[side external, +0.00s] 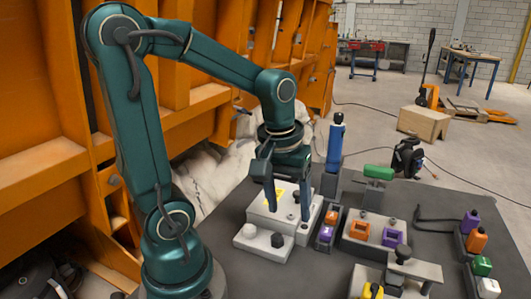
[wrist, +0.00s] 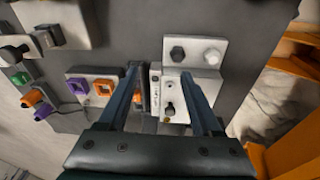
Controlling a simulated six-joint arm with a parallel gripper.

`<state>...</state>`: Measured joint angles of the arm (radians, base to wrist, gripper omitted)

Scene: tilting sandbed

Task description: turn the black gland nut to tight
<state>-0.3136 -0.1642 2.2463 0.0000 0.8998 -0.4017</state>
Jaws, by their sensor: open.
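The black gland nut (side external: 277,240) sits on the low front step of a pale fixture block (side external: 248,243), beside a light grey nut (side external: 250,230). In the wrist view the black nut (wrist: 178,54) shows whole, left of the light nut (wrist: 212,57). My gripper (side external: 288,213) points down over the fixture's taller rear part, behind the black nut in the side view. In the wrist view its two fingers (wrist: 160,72) are spread apart, with nothing held between them. The black nut lies beyond the right fingertip, apart from it. I cannot tell how tight the nut is.
Orange and purple socket parts (side external: 357,230) stand right of the fixture. A blue-handled upright tool (side external: 336,140) and a green-handled one (side external: 378,173) stand behind. A grey clamp-like part (side external: 405,265) is at front right. Bare dark bench top (side external: 215,215) lies left of the fixture.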

